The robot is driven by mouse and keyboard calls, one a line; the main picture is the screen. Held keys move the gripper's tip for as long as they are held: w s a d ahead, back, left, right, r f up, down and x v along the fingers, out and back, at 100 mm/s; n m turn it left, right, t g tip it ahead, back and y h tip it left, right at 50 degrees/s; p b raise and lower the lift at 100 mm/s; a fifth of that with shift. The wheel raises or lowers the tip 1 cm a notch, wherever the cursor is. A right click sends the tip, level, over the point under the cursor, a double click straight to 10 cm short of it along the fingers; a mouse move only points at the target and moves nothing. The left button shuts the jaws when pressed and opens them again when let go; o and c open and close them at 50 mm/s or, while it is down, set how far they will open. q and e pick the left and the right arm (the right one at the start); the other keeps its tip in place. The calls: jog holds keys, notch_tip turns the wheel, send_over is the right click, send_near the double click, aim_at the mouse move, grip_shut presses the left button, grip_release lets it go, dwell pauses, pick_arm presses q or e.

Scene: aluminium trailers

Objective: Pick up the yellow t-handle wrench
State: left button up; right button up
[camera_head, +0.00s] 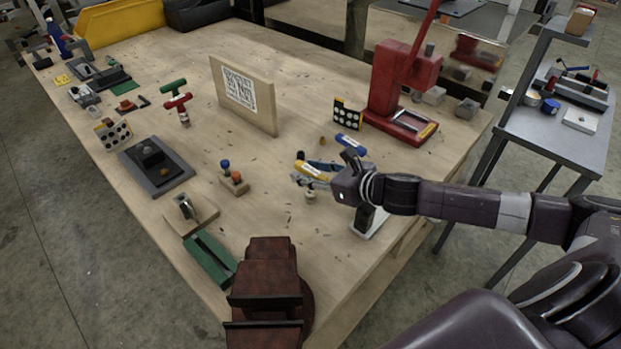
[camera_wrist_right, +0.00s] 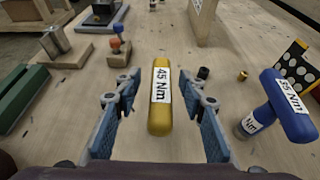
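The yellow t-handle wrench (camera_head: 311,170) stands on the wooden bench with its handle raised. In the right wrist view its yellow handle (camera_wrist_right: 160,113) has a white "45 Nm" label and appears between the two blue finger pads. My right gripper (camera_head: 325,173) is open, with one finger on each side of the handle. The right wrist view shows a gap between the handle and each finger of the gripper (camera_wrist_right: 159,105). The wrench's lower part is mostly hidden under the handle in that view. My left gripper is not in view.
A blue t-handle wrench (camera_head: 350,145) stands close by, right of the yellow one in the wrist view (camera_wrist_right: 288,104). A red press (camera_head: 396,82) stands behind. A dark red vise (camera_head: 268,270) is at the near edge. A wooden sign board (camera_head: 243,96) stands mid-bench.

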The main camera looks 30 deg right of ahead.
aim_at(296, 168)
jog(key=p+x, duration=0.1)
jog(key=x, duration=0.2)
jog(key=shift+w+r+p, duration=0.1)
jog(key=shift+w+p, duration=0.2)
jog(key=shift+w+a+f, duration=0.25)
jog(key=shift+w+f, duration=0.2)
jog(key=shift+w, duration=0.1)
grip_shut()
jog(key=shift+r, duration=0.1)
